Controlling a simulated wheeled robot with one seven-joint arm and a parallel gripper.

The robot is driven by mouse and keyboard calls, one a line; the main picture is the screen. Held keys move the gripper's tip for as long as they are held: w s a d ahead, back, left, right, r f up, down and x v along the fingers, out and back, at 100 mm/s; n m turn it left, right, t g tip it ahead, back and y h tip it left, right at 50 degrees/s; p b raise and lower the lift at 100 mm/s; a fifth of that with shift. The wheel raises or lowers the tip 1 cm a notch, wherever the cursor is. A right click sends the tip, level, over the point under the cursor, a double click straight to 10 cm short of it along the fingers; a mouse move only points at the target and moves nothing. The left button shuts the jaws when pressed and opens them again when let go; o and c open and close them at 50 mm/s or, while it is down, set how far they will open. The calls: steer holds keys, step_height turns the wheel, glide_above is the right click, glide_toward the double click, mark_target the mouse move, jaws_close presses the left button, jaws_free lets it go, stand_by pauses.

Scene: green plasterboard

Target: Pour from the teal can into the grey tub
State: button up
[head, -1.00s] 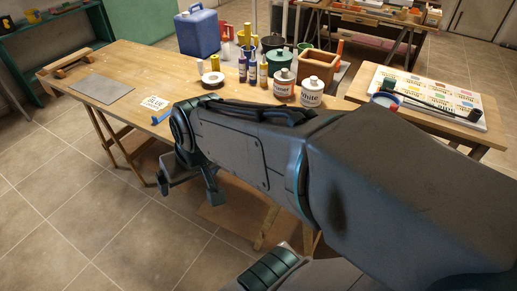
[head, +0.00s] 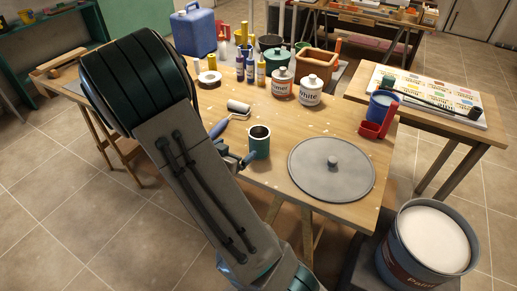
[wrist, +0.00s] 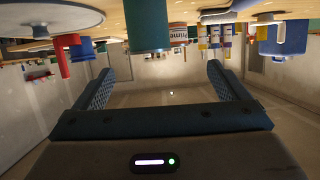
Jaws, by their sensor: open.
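The teal can (head: 259,146) stands upright and open-topped near the front edge of the wooden table. In the wrist view, which shows the scene upside down, the teal can (wrist: 148,25) appears ahead, in line with the gap between my fingers. My gripper (wrist: 157,75) is open and empty. In the head view my gripper (head: 241,160) is just left of the can, mostly hidden behind my arm; I cannot tell whether it touches. A dark grey container (head: 270,42) at the back of the table may be the grey tub; other pots partly hide it.
A round grey lid (head: 331,169) lies right of the can, and a paint roller (head: 235,114) lies behind it. Bottles, paint tins (head: 310,92) and a wooden box (head: 316,65) crowd the back. A large paint bucket (head: 431,239) stands at lower right.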

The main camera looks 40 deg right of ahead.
mark_target(251, 139)
steer(key=shift+g+h, duration=0.3)
steer(key=shift+h, duration=0.2)
steer(key=x, duration=0.9)
steer(key=shift+s+d+r+p, duration=0.15)
steer(key=shift+s+p, duration=0.2)
steer(key=shift+s, duration=0.05)
steer(key=shift+p+x, duration=0.85)
steer(key=shift+x, duration=1.8)
steer(key=shift+s, duration=0.15)
steer(key=c, duration=1.7)
